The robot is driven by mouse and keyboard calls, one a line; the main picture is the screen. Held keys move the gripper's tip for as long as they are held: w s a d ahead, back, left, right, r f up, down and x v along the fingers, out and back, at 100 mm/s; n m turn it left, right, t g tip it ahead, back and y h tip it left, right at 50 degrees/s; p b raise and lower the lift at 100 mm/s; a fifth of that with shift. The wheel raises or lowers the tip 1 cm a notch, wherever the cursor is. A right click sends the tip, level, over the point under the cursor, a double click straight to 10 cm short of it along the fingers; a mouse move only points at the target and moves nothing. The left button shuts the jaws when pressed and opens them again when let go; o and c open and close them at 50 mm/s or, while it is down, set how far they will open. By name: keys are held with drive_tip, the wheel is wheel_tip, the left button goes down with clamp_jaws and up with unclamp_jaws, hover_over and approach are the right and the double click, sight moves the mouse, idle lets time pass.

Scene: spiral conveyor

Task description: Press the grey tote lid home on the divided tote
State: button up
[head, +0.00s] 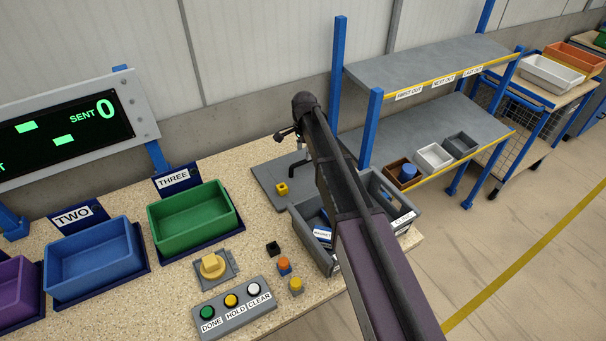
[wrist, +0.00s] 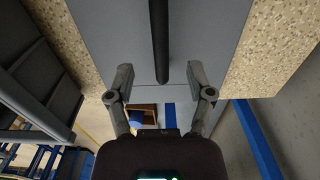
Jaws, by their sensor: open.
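The grey divided tote (head: 404,212) stands at the table's right end, partly hidden behind my arm. It holds blue items, one with a white label (head: 322,235). A flat grey panel (head: 262,178) lies on the table behind the tote, and a black bent bar (head: 299,165) rises by it. I cannot tell whether this panel is the tote lid. My gripper (head: 287,133) is open above it. In the wrist view the fingers (wrist: 160,84) are apart with nothing held, and the black bar (wrist: 158,40) ends between them in the picture, over a grey surface (wrist: 110,30).
Small blocks and a button box (head: 235,308) are in front. Green (head: 191,217) and blue (head: 95,260) bins stand left. A shelf rack (head: 430,75) stands beyond the table's right end.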

sight(304, 160)
drive_tip(key=shift+f+b, duration=2.6)
drive_tip(key=shift+c, duration=0.2)
clamp_jaws()
